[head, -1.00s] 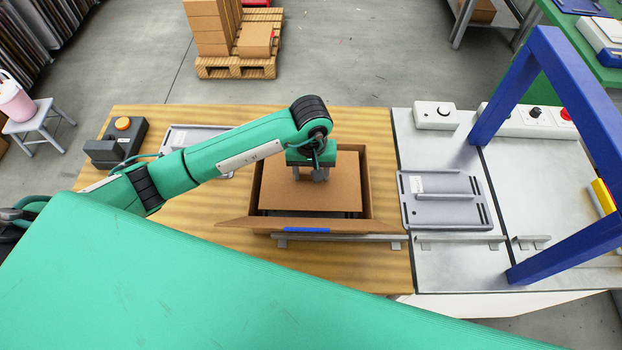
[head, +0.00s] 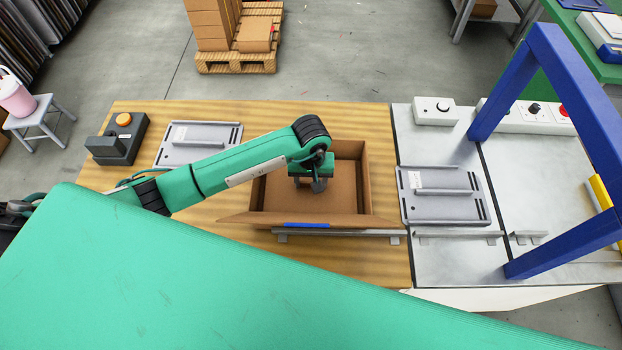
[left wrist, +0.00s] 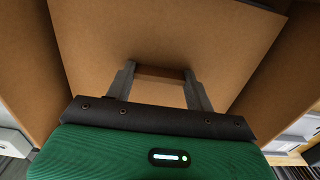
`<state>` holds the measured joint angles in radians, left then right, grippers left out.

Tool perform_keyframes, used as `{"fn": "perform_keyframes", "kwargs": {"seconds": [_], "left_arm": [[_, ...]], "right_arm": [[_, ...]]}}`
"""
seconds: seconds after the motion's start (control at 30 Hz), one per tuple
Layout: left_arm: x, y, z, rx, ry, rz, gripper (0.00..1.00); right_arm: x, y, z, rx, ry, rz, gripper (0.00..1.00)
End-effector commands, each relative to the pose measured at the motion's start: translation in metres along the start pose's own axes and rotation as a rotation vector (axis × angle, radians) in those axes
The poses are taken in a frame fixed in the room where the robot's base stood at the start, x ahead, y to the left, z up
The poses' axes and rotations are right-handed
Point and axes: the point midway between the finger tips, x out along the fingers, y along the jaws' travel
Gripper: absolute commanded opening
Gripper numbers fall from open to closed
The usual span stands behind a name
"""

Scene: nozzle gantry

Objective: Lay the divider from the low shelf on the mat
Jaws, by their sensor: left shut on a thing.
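An open cardboard box (head: 367,195) stands on the wooden table. My left gripper (head: 310,183) reaches down inside it. In the left wrist view the fingers (left wrist: 160,88) are shut on a narrow brown grip piece, with a flat brown cardboard sheet, seemingly the divider (left wrist: 165,45), around it. In the head view the divider (head: 280,193) lies low in the box, level with or near its floor; I cannot tell whether it touches. My right gripper is not in view. I see no mat or low shelf that I can identify.
Grey fixture plates lie left (head: 197,143) and right (head: 443,195) of the box. A blue gantry frame (head: 580,110) stands at the right. A metal rail (head: 340,234) runs along the box's front. A dark control box (head: 118,140) sits at the table's left end.

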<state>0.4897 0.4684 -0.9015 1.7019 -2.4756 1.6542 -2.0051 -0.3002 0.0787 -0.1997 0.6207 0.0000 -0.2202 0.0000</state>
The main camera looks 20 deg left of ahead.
Motion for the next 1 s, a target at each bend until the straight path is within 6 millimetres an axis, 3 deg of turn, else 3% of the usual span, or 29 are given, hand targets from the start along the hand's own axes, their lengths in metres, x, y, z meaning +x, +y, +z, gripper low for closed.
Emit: {"fn": "perform_keyframes", "kwargs": {"seconds": [0.03, 0.13, 0.6, 0.63, 1.0], "left_arm": [[0.002, 0.000, 0.000, 0.000, 0.001, 0.000, 0.56], [0.000, 0.000, 0.000, 0.000, 0.000, 0.000, 0.75], [-0.010, 0.001, 0.000, 0.000, 0.000, 0.003, 0.76], [-0.012, 0.001, -0.002, 0.001, 0.005, 0.004, 0.76], [-0.086, 0.000, -0.002, 0.002, 0.006, 0.003, 0.76]], "right_arm": [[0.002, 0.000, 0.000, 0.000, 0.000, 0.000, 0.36], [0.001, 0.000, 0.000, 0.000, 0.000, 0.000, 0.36], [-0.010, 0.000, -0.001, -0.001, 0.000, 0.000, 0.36], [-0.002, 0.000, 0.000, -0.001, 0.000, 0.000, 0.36], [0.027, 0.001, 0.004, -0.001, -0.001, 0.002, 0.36]]}}
